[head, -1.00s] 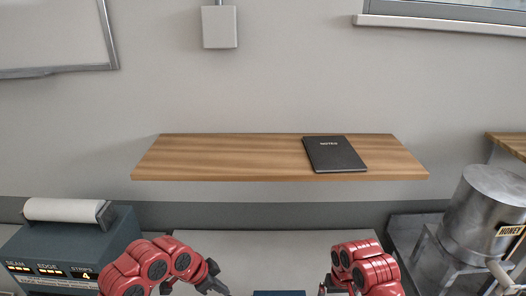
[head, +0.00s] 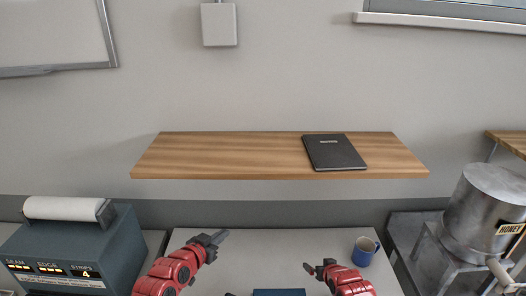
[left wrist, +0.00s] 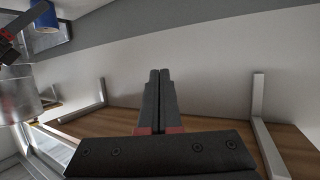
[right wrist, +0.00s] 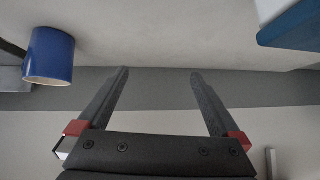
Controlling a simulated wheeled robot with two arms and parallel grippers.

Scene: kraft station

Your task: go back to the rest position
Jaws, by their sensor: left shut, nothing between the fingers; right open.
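My left gripper (head: 215,239) is raised over the left part of the white table, below the shelf, with its fingers together and nothing between them. In the left wrist view its two dark fingers (left wrist: 160,100) lie side by side. My right gripper (head: 319,267) is over the right part of the table. In the right wrist view its fingers (right wrist: 160,75) are wide apart with nothing between them. Neither gripper touches anything that I can see.
A blue mug (head: 364,251) stands on the white table (head: 290,243), right of my right gripper. A wooden shelf (head: 230,155) holds a black notebook (head: 334,152). A dark machine with a paper roll (head: 62,250) is at left; a metal honey tank (head: 487,212) is at right.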

